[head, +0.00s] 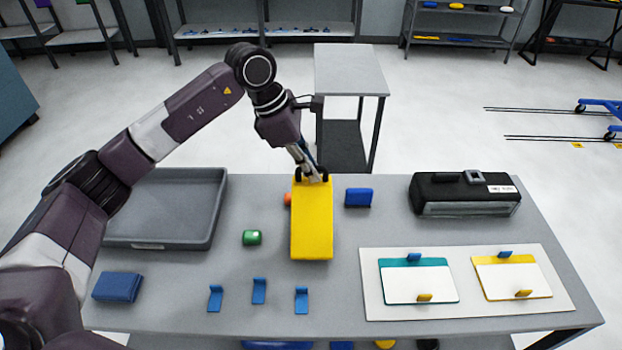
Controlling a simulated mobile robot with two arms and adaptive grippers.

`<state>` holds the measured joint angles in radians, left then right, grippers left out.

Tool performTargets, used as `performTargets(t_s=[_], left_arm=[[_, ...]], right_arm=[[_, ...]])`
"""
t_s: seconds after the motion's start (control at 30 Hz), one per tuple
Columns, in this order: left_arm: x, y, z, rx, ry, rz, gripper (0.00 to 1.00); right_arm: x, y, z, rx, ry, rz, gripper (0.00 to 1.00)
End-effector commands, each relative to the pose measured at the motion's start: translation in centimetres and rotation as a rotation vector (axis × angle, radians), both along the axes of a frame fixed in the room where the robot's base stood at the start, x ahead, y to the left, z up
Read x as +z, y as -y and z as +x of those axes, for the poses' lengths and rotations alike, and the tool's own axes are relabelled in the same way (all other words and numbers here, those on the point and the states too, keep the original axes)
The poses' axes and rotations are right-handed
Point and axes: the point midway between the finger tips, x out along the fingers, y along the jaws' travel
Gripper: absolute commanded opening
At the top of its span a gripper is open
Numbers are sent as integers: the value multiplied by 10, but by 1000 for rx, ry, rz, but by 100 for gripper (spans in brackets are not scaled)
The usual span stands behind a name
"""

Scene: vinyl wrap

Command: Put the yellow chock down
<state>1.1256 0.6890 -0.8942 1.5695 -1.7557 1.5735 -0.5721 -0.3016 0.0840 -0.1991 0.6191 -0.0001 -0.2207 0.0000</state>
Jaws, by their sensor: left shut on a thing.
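The yellow chock (312,225) is a long bright yellow block near the middle of the grey table (410,228). My left gripper (312,177) is shut on its far end, with the arm reaching over from the left. I cannot tell whether the chock touches the table top or hangs just above it. It hides part of a small orange thing (287,199) at its left side. My right gripper is not in view.
A grey tray (219,205) lies at the left. A black case (465,195) and a white board (372,290) with two cards occupy the right.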

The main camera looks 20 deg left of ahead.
Motion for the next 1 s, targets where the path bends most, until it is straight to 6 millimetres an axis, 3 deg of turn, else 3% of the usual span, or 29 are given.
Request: performTargets(t_s=[0.3, 0.53, 0.57, 0.7, 1.0], left_arm=[[-36, 0, 0, 0, -2, -3, 0], [-42, 1, -1, -1, -2, 0, 0], [-44, 0, -2, -1, -6, 2, 12], [-44, 0, -1, -2, -5, 1, 26], [-41, -1, -1, 0, -1, 1, 26]], right_arm=[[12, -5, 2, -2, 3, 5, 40], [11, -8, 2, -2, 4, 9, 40], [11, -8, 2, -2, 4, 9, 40], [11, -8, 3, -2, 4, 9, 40], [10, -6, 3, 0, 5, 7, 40]])
